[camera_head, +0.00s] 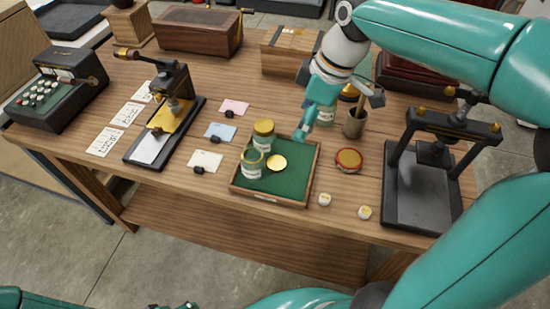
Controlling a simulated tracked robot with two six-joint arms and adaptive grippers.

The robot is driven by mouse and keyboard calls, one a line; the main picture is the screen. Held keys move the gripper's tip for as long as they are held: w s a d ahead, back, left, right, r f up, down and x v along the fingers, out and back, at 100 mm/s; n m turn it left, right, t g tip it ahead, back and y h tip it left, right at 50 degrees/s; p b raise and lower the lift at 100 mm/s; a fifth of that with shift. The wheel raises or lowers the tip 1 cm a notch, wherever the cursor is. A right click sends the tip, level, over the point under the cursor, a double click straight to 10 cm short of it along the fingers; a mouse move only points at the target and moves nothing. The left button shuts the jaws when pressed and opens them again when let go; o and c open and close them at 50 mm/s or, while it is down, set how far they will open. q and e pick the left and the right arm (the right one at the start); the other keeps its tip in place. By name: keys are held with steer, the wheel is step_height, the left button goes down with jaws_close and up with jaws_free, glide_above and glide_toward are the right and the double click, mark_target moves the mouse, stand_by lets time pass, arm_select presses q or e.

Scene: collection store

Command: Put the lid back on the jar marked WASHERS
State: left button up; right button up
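A green-lined wooden tray (233,184) sits near the table's front edge. In it stand an open jar (252,166) and, behind it, a jar with a gold lid (263,135). A loose gold lid (276,163) lies on the green lining right of the open jar. The jar labels are too small to read, so I cannot tell which says WASHERS. My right gripper (303,131) points down over the tray's back right corner, apart from the loose lid. Its finger opening is unclear. Small dark parts at the bottom edge may be my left gripper; its fingers are not clear.
Another jar (326,116) stands behind my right gripper, partly hidden. A cup (354,124) and a red-rimmed round tin (348,159) are right of the tray. Two small round pieces lie in front. Presses (160,125) (425,190) flank the middle. Coloured cards lie left.

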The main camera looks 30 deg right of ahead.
steer(key=shift+f, duration=0.1)
glide_above(277, 162)
steer(key=s+d, duration=0.1)
steer(key=s, duration=0.2)
steer(key=x, duration=0.3)
steer(key=s+d+x, duration=0.1)
steer(key=x, duration=0.3)
steer(key=d+x, duration=0.1)
steer(key=x, duration=0.2)
steer(key=shift+s+f+b, duration=0.2)
steer(key=shift+f+b, duration=0.15)
steer(key=shift+f, duration=0.3)
steer(key=shift+w+x, duration=0.2)
steer(key=shift+x, duration=0.7)
steer(key=shift+w+x, duration=0.15)
steer(key=shift+x, duration=0.75)
steer(key=shift+w+x, duration=0.2)
steer(key=shift+x, duration=0.7)
steer(key=shift+r, duration=0.15)
steer(key=c, duration=0.8)
